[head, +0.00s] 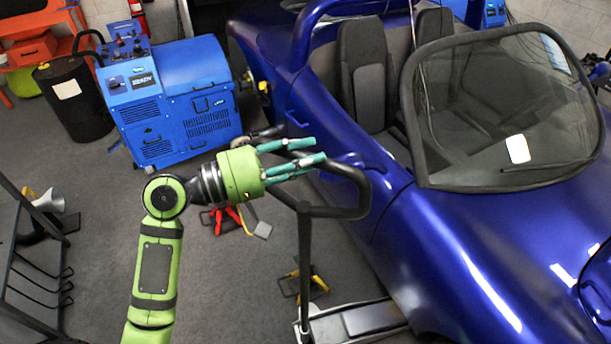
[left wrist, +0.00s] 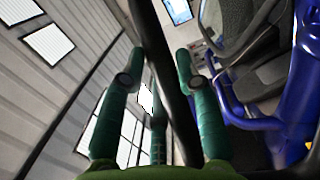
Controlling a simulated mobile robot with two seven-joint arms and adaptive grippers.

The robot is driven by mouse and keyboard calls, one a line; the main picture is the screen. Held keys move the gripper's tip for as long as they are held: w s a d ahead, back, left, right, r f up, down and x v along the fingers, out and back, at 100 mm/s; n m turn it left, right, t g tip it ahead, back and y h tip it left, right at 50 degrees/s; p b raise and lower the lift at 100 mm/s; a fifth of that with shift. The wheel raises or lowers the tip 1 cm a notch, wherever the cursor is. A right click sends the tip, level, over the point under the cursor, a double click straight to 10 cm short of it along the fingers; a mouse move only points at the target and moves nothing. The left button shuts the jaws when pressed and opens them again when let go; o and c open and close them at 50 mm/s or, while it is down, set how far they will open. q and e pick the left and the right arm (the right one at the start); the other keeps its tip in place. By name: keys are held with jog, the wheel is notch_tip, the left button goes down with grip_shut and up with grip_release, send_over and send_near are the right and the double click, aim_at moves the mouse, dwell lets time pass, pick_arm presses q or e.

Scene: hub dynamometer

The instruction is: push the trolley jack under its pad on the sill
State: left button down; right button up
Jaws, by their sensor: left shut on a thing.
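The trolley jack (head: 360,321) stands on the floor at the bottom of the head view, beside the blue car (head: 450,245). Its grey body runs up to the car's side, and I cannot tell how far it reaches beneath. Its handle (head: 305,250) rises upright to a black loop grip. My left gripper (head: 312,151), with teal fingers, is shut on a bar of this loop. In the left wrist view the dark handle bar (left wrist: 165,75) runs between the fingers. The sill and its pad are hidden by the car's bodywork. My right gripper is out of view.
A red stand (head: 222,218) and a yellow stand (head: 309,284) are on the floor near the jack. A blue machine (head: 175,100) and a black drum (head: 74,100) stand behind. A dark rack (head: 30,260) is at left. Grey floor between is mostly clear.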

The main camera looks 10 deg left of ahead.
pick_arm(q)
jog(key=c, duration=1)
grip_release()
jog(key=shift+s+d+f, duration=0.15)
jog(key=shift+s+f, duration=0.05)
jog(key=shift+f, duration=0.45)
jog(key=shift+w, duration=0.1)
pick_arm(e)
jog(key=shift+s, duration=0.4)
pick_arm(q)
jog(key=shift+r, duration=0.1)
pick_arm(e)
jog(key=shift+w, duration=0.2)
